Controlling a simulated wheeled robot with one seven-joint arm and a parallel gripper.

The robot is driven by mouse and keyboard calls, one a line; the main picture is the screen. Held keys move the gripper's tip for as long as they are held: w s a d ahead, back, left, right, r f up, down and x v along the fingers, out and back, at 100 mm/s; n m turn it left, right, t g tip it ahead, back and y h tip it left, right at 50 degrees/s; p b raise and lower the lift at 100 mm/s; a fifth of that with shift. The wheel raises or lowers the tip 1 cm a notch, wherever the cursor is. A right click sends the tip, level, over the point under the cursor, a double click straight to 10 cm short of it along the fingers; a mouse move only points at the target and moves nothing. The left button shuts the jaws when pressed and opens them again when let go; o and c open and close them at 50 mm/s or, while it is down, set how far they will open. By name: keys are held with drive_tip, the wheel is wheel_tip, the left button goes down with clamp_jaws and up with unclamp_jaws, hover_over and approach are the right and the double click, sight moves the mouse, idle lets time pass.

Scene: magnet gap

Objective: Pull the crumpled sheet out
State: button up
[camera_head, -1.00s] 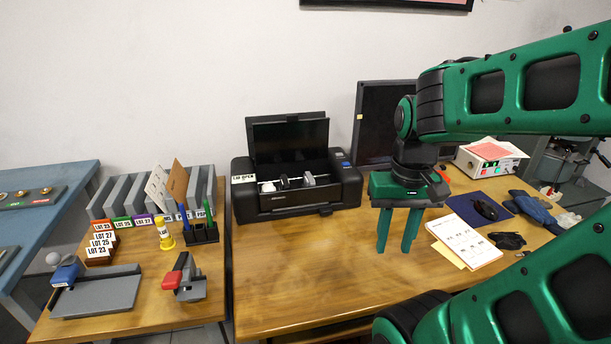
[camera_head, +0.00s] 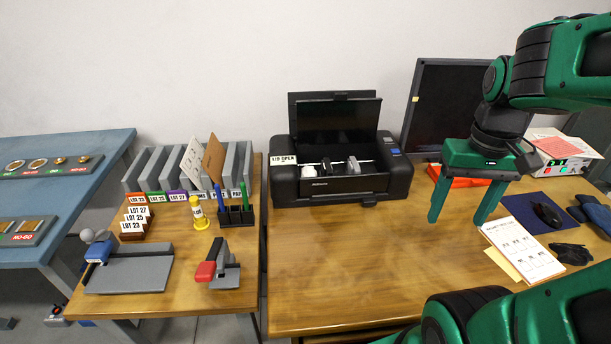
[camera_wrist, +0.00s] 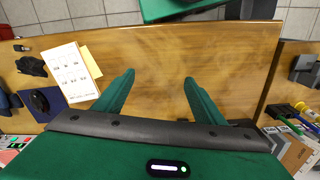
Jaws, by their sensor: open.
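A black printer (camera_head: 345,185) stands at the back of the wooden desk with its lid (camera_head: 336,117) raised and a label reading "LID OPEN" at its left. White pieces show in its open top; I cannot tell whether any of them is a crumpled sheet. My gripper (camera_head: 459,221) is to the right of the printer, above the desk, fingers pointing down, spread and empty. In the wrist view my gripper (camera_wrist: 156,78) is also open, with only bare desk between its fingers.
A monitor (camera_head: 446,105) stands behind my gripper. A printed page (camera_head: 523,252), a mouse (camera_head: 546,214) on a blue pad and a dark glove (camera_head: 571,254) lie at the right. A side table (camera_head: 180,290) holds files and a stapler-like tool (camera_head: 215,266). The desk's front middle is clear.

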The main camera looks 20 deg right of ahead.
drive_tip(key=w+r+n, duration=0.2)
drive_tip(key=w+n, duration=0.3)
drive_tip(key=w, duration=0.6)
drive_tip(key=n, duration=1.5)
hover_over(309, 170)
wheel_tip(309, 170, down, 6)
drive_tip(key=shift+s+f, duration=0.1)
drive_tip(key=shift+f, duration=4.8)
drive_tip(key=shift+c, duration=0.6)
drive_tip(key=c, duration=0.3)
drive_tip(key=shift+r, duration=0.1)
drive_tip(key=shift+c, duration=0.2)
